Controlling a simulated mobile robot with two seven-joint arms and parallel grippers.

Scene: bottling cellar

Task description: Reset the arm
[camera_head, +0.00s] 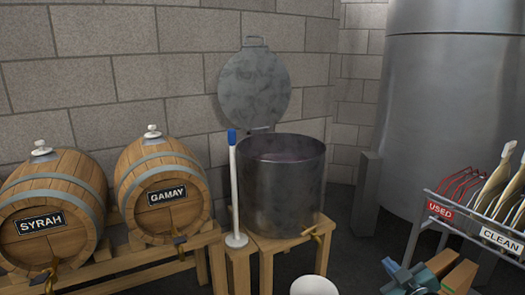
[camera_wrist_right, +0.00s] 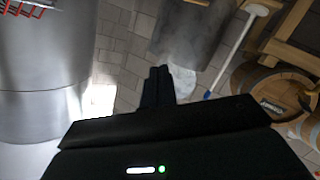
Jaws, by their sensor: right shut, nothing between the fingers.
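My right gripper (camera_wrist_right: 160,72) shows in the right wrist view, its two dark fingers together with nothing between them. It is in the air, clear of any object that I can see. The rest of that wrist view shows the cellar roughly upside down. I cannot make out the gripper clearly in the head view. My left gripper is in neither view.
A steel vat (camera_head: 282,195) stands before the wall, with its round lid (camera_head: 253,88) behind. A blue-tipped white pole (camera_head: 235,190) stands beside it. Barrels labelled SYRAH (camera_head: 60,195) and GAMAY (camera_head: 150,175) are left; a tank (camera_head: 435,110) and USED/CLEAN rack (camera_head: 470,226) right.

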